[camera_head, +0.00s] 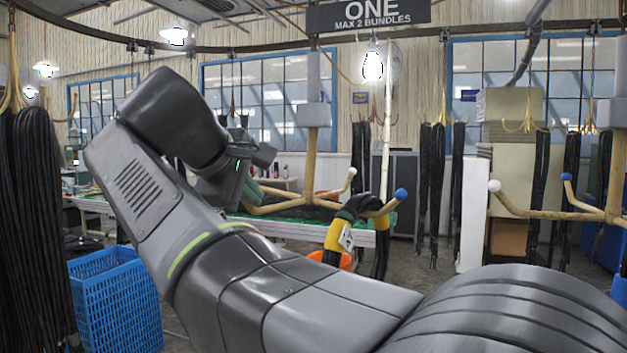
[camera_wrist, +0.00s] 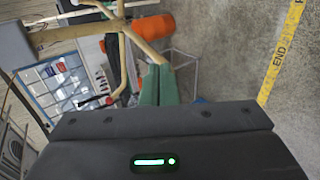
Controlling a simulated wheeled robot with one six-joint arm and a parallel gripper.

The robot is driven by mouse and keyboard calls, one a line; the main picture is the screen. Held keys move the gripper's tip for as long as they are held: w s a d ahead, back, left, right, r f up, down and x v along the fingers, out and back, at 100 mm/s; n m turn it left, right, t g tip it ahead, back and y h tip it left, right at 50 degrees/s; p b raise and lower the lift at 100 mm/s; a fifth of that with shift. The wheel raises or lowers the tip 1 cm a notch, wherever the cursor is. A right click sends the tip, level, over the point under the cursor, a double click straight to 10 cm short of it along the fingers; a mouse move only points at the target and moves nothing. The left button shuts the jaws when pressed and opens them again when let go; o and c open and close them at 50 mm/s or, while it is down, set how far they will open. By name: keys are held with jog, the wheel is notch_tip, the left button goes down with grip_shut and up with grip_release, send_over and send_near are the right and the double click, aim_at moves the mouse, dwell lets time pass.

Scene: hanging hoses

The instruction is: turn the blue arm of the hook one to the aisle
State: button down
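Hook one (camera_head: 313,115) hangs under the ONE sign, a tan post with several branching arms. Its blue-tipped arm (camera_head: 401,194) points right and toward me. A black hose bundle (camera_head: 347,234) with a yellow band and a white tag hangs over that arm. A white-tipped arm (camera_head: 351,173) is just behind. Another tan arm reaches left to my gripper (camera_head: 252,192). In the wrist view, the green fingers of my gripper (camera_wrist: 159,70) lie close together, and a tan hook arm (camera_wrist: 142,44) runs to their tips. I cannot tell whether they grip it; its end is hidden.
Another hook (camera_head: 560,213) with white and blue tips stands at the right. An orange bucket (camera_wrist: 154,26) is beneath hook one. A yellow END line (camera_wrist: 280,55) crosses open floor.

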jog(key=w+a+p, duration=0.1)
jog(key=w+a, duration=0.4)
jog(key=w, duration=0.3)
jog(key=w+a+p, duration=0.1)
jog(key=w+a, duration=0.3)
jog(key=w, duration=0.4)
jog(key=shift+a, duration=0.4)
dwell(0.4)
jog(key=shift+s+d+r, duration=0.9)
jog(key=shift+s+r, duration=0.95)
jog(key=shift+r, duration=2.6)
jog(key=s+a, duration=0.4)
jog(key=s, duration=0.7)
jog(key=shift+s, duration=0.2)
jog(key=shift+w, duration=0.1)
